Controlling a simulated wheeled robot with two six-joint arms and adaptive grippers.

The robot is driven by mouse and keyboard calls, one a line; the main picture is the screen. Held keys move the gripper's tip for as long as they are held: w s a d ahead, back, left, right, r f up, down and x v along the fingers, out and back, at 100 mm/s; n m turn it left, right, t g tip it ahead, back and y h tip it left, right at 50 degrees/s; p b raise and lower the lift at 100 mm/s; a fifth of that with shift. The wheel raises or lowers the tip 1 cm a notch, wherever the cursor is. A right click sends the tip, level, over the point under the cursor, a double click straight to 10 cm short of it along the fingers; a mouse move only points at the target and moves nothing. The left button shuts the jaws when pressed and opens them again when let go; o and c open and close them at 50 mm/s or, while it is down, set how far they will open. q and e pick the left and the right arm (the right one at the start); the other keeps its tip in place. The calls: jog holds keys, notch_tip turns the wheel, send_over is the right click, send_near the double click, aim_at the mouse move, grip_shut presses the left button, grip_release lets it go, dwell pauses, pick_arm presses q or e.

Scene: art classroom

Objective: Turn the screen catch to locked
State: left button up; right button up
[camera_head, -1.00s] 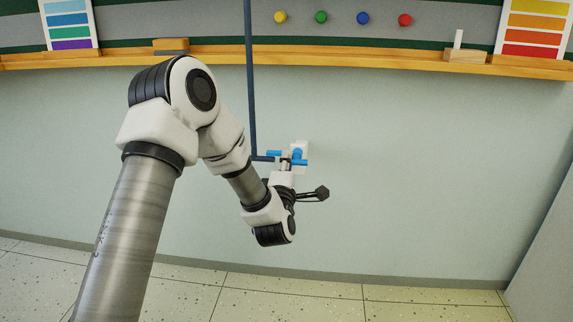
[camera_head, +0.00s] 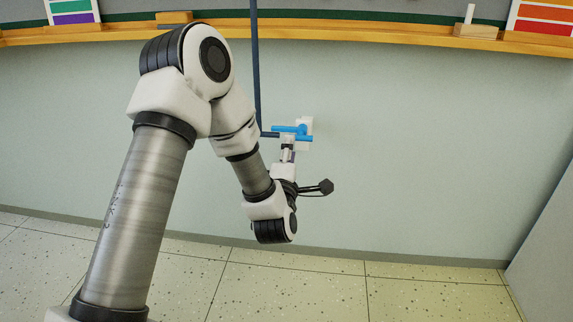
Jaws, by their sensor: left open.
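The screen catch is a bright blue handle (camera_head: 291,129) on a white block (camera_head: 306,122) fixed to the pale wall, just below the wooden ledge. Its blue bar lies roughly level across the picture. A dark blue rod (camera_head: 255,70) comes down from above and ends beside the catch. My left gripper (camera_head: 288,147) is open, just below the blue bar and pointing up at it. It is small here, and I cannot tell whether its fingertips touch the bar. My right gripper is out of view.
The wooden ledge (camera_head: 360,35) runs along the wall above, with an eraser (camera_head: 174,17) and a small wooden block (camera_head: 476,30) on it. Colour charts (camera_head: 72,12) stand at both ends. A grey panel (camera_head: 545,240) stands at the right. The wall right of the catch is clear.

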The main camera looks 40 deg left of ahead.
pick_arm(q)
jog(key=v, duration=0.6)
jog(key=shift+s+d, duration=0.2)
jog(key=shift+s, duration=0.15)
jog(key=shift+f, duration=0.1)
